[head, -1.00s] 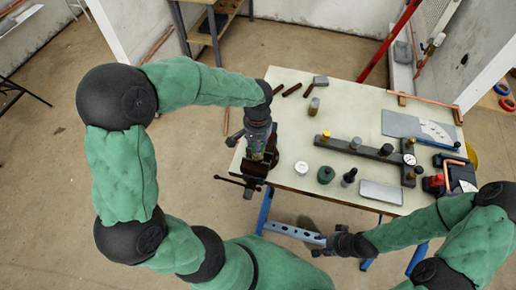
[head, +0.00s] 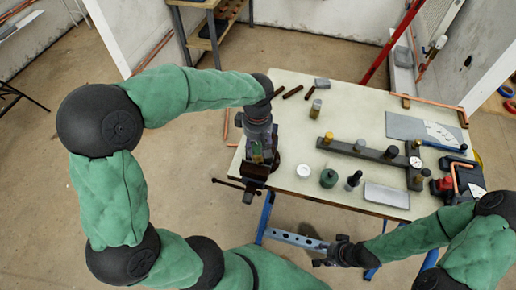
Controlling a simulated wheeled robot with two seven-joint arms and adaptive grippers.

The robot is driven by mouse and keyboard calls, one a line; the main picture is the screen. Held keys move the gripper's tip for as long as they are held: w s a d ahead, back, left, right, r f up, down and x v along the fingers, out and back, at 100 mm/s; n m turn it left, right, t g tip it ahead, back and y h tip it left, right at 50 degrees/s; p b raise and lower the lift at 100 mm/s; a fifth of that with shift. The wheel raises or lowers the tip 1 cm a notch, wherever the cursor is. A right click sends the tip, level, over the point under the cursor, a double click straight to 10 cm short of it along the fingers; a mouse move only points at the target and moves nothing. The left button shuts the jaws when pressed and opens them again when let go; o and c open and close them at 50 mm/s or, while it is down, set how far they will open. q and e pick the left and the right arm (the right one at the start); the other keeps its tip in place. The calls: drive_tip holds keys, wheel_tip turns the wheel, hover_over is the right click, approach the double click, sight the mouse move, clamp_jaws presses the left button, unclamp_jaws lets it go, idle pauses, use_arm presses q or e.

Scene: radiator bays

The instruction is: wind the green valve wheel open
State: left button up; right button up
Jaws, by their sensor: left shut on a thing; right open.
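My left gripper (head: 257,152) reaches down over the dark bench vise (head: 248,186) at the table's left front edge. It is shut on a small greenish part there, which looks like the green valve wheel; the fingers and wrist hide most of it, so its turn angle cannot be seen. My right gripper (head: 324,256) is open and empty, low in front of the table's front edge, near the blue frame.
On the table (head: 290,120) stand a white round tin (head: 303,171), a dark green container (head: 328,178), and a dark bar (head: 362,150) with upright caps and a gauge. A grey tray (head: 387,195) lies near the front edge. Copper pipe (head: 437,104) lies along the right.

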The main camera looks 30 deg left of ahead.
use_arm(q)
drive_tip(key=n, duration=0.2)
drive_tip(key=n+b, duration=0.1)
drive_tip(key=n, duration=0.1)
drive_tip(key=shift+s+d+f+n, duration=0.1)
drive_tip(key=shift+s+f+n, duration=0.05)
drive_tip(key=shift+f+n, duration=0.2)
drive_tip(key=n, duration=0.4)
drive_tip(key=shift+b, duration=0.35)
drive_tip(key=o, duration=1.1)
drive_tip(key=shift+o, duration=0.5)
drive_tip(key=shift+r, duration=0.2)
